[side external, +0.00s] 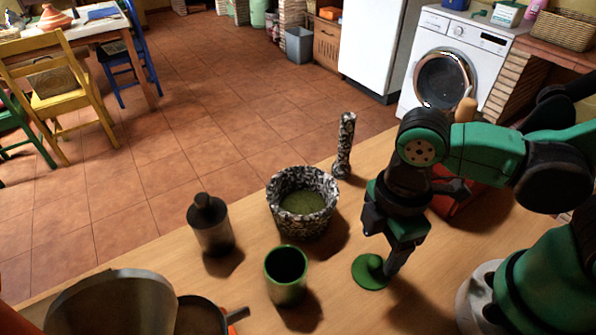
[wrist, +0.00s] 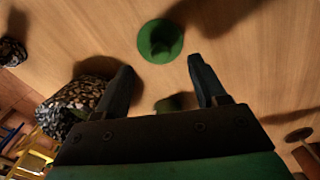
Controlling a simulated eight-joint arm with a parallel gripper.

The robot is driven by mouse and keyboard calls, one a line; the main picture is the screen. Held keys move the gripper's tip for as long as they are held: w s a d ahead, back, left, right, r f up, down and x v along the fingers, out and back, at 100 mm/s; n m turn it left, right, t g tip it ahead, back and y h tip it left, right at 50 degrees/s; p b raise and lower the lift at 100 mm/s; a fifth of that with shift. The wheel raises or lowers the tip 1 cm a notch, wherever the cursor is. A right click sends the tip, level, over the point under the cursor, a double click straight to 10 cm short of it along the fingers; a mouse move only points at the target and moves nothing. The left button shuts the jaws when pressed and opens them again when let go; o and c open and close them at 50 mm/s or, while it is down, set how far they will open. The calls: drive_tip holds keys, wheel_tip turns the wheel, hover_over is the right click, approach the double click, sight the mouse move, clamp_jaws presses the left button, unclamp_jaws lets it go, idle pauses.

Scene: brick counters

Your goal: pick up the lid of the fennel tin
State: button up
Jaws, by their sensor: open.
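A round green lid with a raised knob (side external: 368,274) lies flat on the wooden counter. It also shows in the wrist view (wrist: 160,42), just beyond the fingertips. A green open-topped tin (side external: 286,278) stands upright to its left; I can read no label on it. In the wrist view a small part of the tin (wrist: 172,103) shows between the fingers. My gripper (side external: 393,265) is low at the lid's right edge in the side view and overlaps it there. In the wrist view my gripper (wrist: 160,66) is open, with nothing held; I cannot tell any contact.
A speckled stone mortar (side external: 302,205) and upright pestle (side external: 345,146) stand behind the lid. A dark-topped bottle (side external: 210,225) is farther left. A metal vessel (side external: 110,300) and a pan (side external: 200,315) are at the front left. A red object (side external: 455,198) sits behind my gripper.

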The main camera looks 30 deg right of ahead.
sight(376, 260)
drive_tip(key=shift+f, duration=1.85)
clamp_jaws()
